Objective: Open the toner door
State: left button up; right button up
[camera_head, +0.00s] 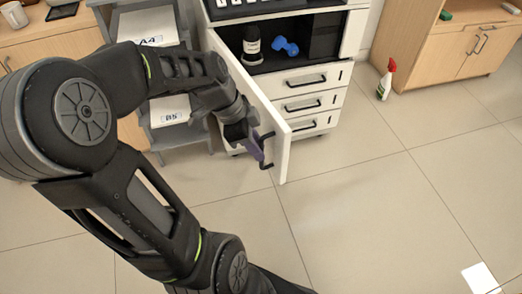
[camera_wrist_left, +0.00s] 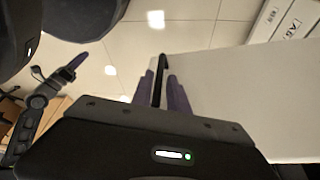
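The white toner door (camera_head: 250,95) of the printer cabinet stands swung wide open toward the front, hinged on its left side. Its black bar handle (camera_head: 267,150) is near the free edge. My left gripper (camera_head: 257,147) is at this handle. In the left wrist view, the purple fingers of my left gripper (camera_wrist_left: 163,95) lie on both sides of the black handle (camera_wrist_left: 158,75) and look closed on it, with the pale door panel (camera_wrist_left: 240,90) to the right. My right gripper (camera_wrist_left: 73,65) shows small at the left of that view; its finger gap cannot be made out.
Grey paper shelves (camera_head: 180,130) stand left of the door. A spray bottle (camera_head: 386,80) stands on the floor at right. The front floor is clear.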

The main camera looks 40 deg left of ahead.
pick_arm(q)
jog(key=v, duration=0.4)
jog(key=shift+s+a+r+p, duration=0.1)
jog(key=shift+r+p, duration=0.25)
